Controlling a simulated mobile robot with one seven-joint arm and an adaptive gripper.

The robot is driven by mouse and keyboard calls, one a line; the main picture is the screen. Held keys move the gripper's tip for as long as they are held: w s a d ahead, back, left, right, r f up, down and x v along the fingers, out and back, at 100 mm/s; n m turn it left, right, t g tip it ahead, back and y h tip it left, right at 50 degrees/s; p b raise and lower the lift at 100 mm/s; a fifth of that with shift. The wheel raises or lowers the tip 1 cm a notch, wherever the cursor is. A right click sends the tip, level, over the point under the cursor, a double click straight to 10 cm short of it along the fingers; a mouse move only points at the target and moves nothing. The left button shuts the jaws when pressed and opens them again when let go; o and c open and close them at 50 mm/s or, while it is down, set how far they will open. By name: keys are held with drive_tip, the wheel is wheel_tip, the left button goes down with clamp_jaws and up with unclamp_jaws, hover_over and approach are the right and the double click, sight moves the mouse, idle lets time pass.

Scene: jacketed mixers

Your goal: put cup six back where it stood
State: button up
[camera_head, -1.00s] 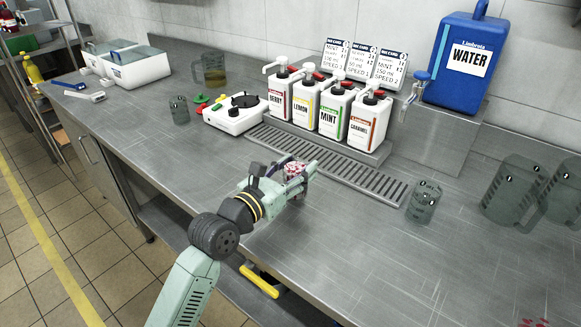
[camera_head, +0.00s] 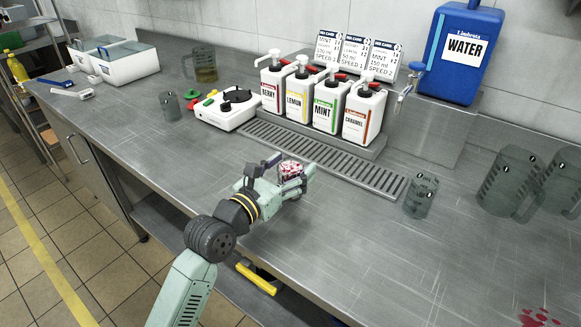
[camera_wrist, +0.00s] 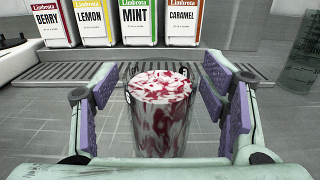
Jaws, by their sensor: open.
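A clear cup with red and white swirled contents (camera_wrist: 160,112) stands upright on the counter between my gripper's fingers in the wrist view. It also shows at the arm's end in the head view (camera_head: 291,169). My gripper (camera_wrist: 160,95) is open around it, with a gap on each side between the purple finger pads and the cup. In the head view my gripper (camera_head: 288,183) is in front of the drip grate. No number is readable on this cup. An empty clear cup (camera_head: 420,196) stands right of the grate, and another small one (camera_head: 169,105) stands at left.
The drip grate (camera_head: 325,162) and pump bottles (camera_head: 326,103) are behind my gripper. A white mixer base (camera_head: 226,112) stands left of them. Clear jugs (camera_head: 506,183) stand at far right. A red spill (camera_head: 538,317) lies near the front right.

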drive_tip(key=shift+r+p, duration=0.25)
drive_tip(key=shift+p, duration=0.05)
drive_tip(key=b+v, duration=0.2)
drive_tip(key=v, duration=0.1)
drive_tip(key=b+v, duration=0.2)
drive_tip(key=v, duration=0.2)
drive_tip(key=b+v, duration=0.2)
drive_tip(key=v, duration=0.1)
drive_tip(key=shift+s+a+f, duration=0.2)
drive_tip(key=shift+a+f, duration=0.05)
drive_tip(key=shift+f, duration=0.05)
drive_tip(key=shift+s+a+r+b, duration=0.2)
drive_tip(key=shift+s+a+b, duration=0.1)
drive_tip(key=shift+s, duration=0.3)
